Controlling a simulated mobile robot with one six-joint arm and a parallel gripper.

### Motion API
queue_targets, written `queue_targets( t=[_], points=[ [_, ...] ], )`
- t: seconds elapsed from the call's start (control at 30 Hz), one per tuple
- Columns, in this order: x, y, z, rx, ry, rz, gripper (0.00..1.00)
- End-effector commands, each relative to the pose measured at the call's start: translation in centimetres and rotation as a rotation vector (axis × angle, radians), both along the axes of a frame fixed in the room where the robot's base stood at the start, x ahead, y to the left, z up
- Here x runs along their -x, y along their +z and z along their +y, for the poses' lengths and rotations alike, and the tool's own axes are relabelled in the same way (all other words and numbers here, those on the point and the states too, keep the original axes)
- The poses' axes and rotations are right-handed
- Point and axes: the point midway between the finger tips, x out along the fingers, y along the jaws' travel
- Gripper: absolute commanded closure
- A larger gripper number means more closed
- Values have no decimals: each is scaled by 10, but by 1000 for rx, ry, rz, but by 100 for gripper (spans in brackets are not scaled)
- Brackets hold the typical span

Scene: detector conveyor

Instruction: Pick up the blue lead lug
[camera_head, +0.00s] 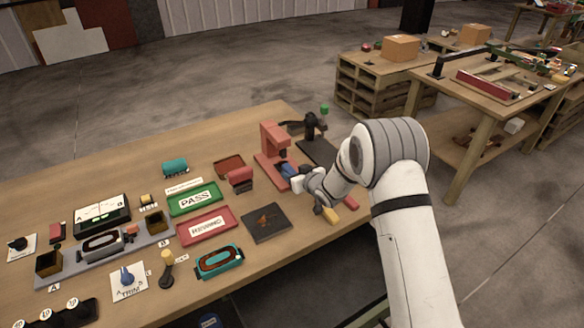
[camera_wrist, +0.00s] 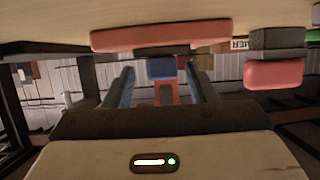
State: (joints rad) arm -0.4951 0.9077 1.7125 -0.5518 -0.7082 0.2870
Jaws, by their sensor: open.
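The blue lead lug (camera_wrist: 160,68) shows in the wrist view as a small blue block at the red press, just below a wide red bar. My gripper (camera_wrist: 161,76) is open, with one finger on each side of the lug in that view and a gap to it on both sides. I cannot tell how far ahead of the fingertips the lug is. In the head view my gripper (camera_head: 291,177) is low over the table, at the near side of the red press (camera_head: 271,145). My wrist hides most of that spot.
A red-handled block (camera_head: 240,179) stands left of the press, and a black clamp-like tool (camera_head: 312,125) behind it. A dark plate (camera_head: 265,222), a green PASS tray (camera_head: 195,198) and a red REWIND tray (camera_head: 206,226) lie to the left. A yellow piece (camera_head: 330,215) lies near my wrist.

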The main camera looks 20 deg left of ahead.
Motion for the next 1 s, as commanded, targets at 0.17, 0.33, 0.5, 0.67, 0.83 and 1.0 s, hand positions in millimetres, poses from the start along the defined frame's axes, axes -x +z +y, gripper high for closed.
queue_targets(
  t=[0.17, 0.33, 0.5, 0.67, 0.83, 1.0],
  points=[
    [-2, -3, 7, 0, 1, -1, 49],
    [-3, -3, 5, 0, -2, -1, 50],
    [-3, -3, 4, 0, -4, 0, 64],
    [-4, -3, 3, 1, -5, -1, 77],
    [-4, -3, 3, 0, -5, 0, 91],
    [-4, -3, 3, 0, -6, 0, 100]
  ],
)
